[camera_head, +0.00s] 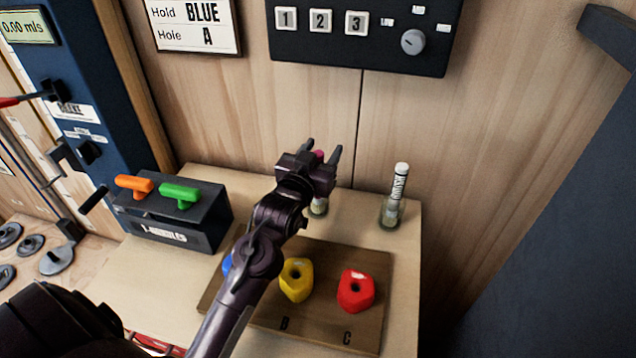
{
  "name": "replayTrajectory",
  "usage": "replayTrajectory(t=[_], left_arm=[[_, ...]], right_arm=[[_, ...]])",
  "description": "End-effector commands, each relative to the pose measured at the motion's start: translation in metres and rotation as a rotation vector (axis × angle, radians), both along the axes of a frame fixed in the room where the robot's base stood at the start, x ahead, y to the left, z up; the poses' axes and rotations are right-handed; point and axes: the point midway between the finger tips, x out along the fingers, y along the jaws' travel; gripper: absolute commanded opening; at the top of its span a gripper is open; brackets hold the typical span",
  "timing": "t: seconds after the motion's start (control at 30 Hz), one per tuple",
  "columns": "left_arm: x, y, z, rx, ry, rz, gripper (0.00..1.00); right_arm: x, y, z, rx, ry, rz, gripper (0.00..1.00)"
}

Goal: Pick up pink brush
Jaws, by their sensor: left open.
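My left gripper (322,152) is over the back of the wooden table, with its two fingers apart. A small pink tip (319,155), likely part of the pink brush, shows between the fingers. The rest of the brush is hidden behind the gripper. Below the gripper, the lower part of a small glass jar (319,207) shows on the table. I cannot tell whether the fingers touch the brush. My right gripper is not in view.
A second glass jar (390,213) with a white labelled brush or marker (399,181) stands to the right. A wooden board (375,262) holds blue, yellow (296,280) and red (356,290) holds. A dark box (215,225) with orange and green handles stands left. A wall panel (350,50) is behind.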

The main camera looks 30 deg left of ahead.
Motion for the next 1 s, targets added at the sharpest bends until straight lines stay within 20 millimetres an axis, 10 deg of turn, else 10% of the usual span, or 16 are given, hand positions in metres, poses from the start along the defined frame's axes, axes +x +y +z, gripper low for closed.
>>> replayTrajectory(t=[0.4,0.67,1.0], left_arm=[[0.0,0.0,0.0,0.0,0.0,0.0,0.0],[0.0,0.0,0.003,0.0,-0.002,0.0,0.0],[0.0,0.0,0.064,0.002,-0.007,0.0,0.0]], right_arm=[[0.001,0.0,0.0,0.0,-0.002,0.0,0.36],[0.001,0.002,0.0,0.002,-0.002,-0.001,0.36],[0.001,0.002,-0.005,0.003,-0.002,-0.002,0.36]])
